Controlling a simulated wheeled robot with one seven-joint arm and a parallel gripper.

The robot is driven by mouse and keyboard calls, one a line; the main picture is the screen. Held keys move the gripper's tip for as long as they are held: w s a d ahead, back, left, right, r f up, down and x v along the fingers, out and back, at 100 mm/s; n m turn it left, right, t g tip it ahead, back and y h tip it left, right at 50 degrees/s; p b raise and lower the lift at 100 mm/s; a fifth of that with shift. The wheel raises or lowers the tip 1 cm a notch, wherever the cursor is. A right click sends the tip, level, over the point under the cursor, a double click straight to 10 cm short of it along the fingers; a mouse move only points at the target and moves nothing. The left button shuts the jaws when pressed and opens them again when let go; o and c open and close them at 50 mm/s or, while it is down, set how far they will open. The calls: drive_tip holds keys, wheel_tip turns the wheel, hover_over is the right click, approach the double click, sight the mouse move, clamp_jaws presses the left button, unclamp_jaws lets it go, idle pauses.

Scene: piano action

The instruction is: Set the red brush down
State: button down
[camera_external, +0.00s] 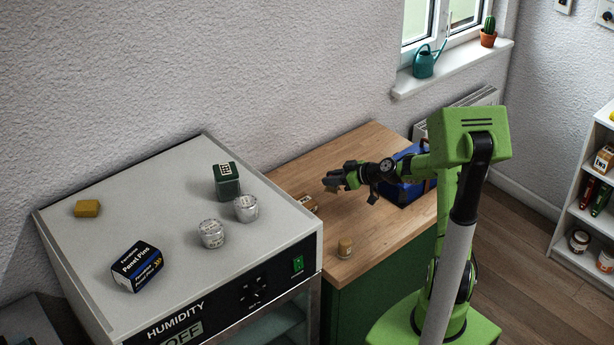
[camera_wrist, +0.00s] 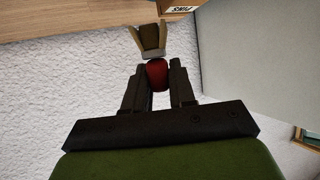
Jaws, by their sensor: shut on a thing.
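My gripper (camera_external: 334,182) is above the wooden worktop (camera_external: 366,150), near its left part. In the wrist view, my gripper (camera_wrist: 158,76) is shut on the red brush (camera_wrist: 157,74). The brush's red handle sits between the fingers, and its pale ferrule and brown bristles point away from them. In the outside view the brush is too small or hidden to make out. The wrist view does not clearly show how far it is from the worktop.
A small wooden labelled block (camera_external: 308,203) lies under and left of my gripper. A blue case (camera_external: 405,190) lies to the right. The humidity cabinet (camera_external: 75,235), with tins and boxes on top, adjoins the worktop at left.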

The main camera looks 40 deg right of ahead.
drive_tip(key=s+d+r+m+t+h+p, duration=0.1)
drive_tip(key=s+d+m+h, duration=0.15)
drive_tip(key=d, duration=0.35)
drive_tip(key=s+d+r+m+h+p, duration=0.1)
drive_tip(key=d+m+h+p, duration=0.15)
drive_tip(key=d, duration=0.25)
drive_tip(key=shift+h, duration=0.3)
wheel_tip(320, 180, down, 10)
drive_tip(key=shift+d, duration=0.1)
drive_tip(key=shift+f+b, duration=0.2)
drive_tip(key=shift+b, duration=0.35)
drive_tip(key=c, duration=0.9)
unclamp_jaws()
